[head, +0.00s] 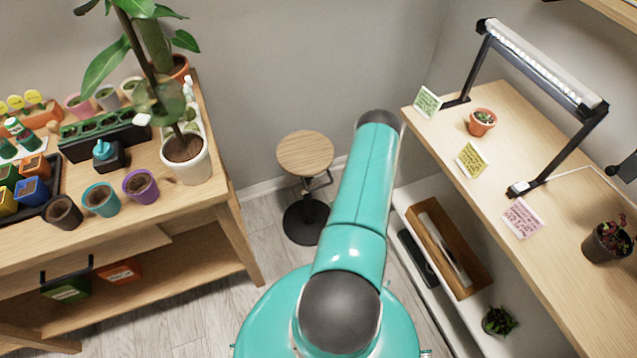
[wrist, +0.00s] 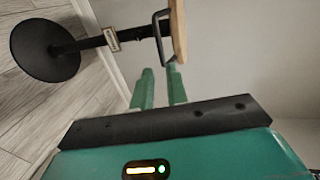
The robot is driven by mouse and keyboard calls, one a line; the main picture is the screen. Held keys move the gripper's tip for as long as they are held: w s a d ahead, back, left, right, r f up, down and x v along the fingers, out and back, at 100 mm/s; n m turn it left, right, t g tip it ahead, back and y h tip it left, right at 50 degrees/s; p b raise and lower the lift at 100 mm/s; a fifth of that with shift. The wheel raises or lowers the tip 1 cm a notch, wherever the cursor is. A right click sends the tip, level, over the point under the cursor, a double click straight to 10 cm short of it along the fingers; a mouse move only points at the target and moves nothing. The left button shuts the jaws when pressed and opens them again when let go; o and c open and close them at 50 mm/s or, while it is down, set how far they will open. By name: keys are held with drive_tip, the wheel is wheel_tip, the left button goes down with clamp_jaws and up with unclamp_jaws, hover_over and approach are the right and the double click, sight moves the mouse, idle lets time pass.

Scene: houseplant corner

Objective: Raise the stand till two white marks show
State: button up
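The stand (head: 305,153) has a round wooden top, a black post and a round black base on the floor. In the wrist view the stand (wrist: 178,30) lies sideways, its base at the left and its top edge-on. A black loop handle (wrist: 157,26) sits under the top. A small pale plate (wrist: 112,39) is on the post; its marking is too small to read, and I cannot make out white marks. My gripper (wrist: 160,72) is open and empty, its two green fingers apart and pointing toward the handle. I cannot tell whether they touch it. The head view does not show the gripper.
A plant bench (head: 215,195) with several pots stands left of the stand. A wooden shelf (head: 545,185) with a lamp (head: 540,65), cards and pots stands at the right, above a white lower shelf (head: 410,203). Grey floor lies around the stand's base; the wall is behind.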

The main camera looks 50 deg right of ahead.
sight(321, 187)
drive_tip(key=x, duration=1.3)
drive_tip(key=shift+d, duration=0.15)
drive_tip(key=shift+c, duration=0.2)
clamp_jaws()
